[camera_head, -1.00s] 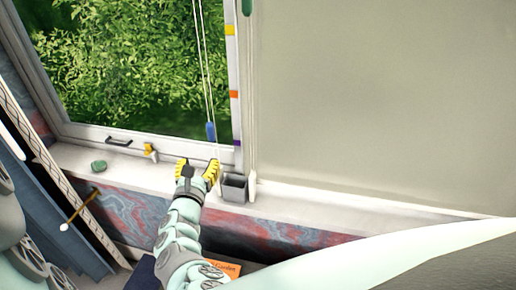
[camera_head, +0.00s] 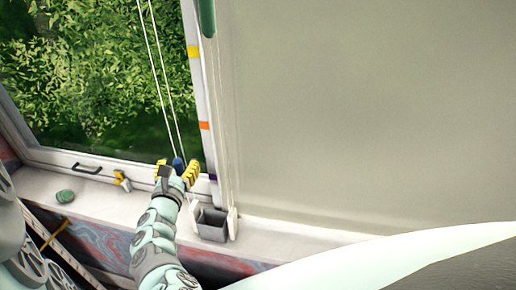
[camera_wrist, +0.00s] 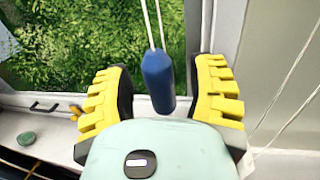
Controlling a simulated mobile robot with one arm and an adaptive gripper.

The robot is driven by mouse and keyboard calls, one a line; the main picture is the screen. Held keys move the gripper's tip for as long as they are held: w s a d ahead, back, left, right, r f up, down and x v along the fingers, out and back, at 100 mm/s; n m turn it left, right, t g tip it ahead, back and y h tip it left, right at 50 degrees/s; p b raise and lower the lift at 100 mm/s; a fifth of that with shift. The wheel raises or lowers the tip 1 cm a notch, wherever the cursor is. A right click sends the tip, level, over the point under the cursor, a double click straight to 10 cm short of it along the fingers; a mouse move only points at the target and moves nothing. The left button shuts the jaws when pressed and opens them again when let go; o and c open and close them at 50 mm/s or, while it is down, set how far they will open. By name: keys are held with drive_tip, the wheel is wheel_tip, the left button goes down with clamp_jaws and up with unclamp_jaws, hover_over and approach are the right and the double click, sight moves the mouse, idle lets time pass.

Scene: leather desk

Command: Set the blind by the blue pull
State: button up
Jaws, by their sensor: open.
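The blue pull (camera_head: 178,164) hangs on two white cords (camera_head: 162,80) in front of the window. In the wrist view the blue pull (camera_wrist: 158,82) hangs between the two yellow finger pads of my gripper (camera_wrist: 163,95), with a gap on each side. My gripper (camera_head: 177,170) is open around the pull and not closed on it. In the head view my fingers partly hide the pull's lower end. A green pull (camera_head: 207,18) hangs higher up at the right, beside a lowered pale blind (camera_head: 360,110).
The window frame carries yellow (camera_head: 193,52), orange (camera_head: 204,126) and purple (camera_head: 213,178) marks. A grey open box (camera_head: 212,226) stands on the white sill close to my gripper. A window handle (camera_head: 87,168), a yellow latch (camera_head: 122,181) and a green stone (camera_head: 65,196) are at the left.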

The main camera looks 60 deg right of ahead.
idle(0.3)
clamp_jaws()
idle(0.3)
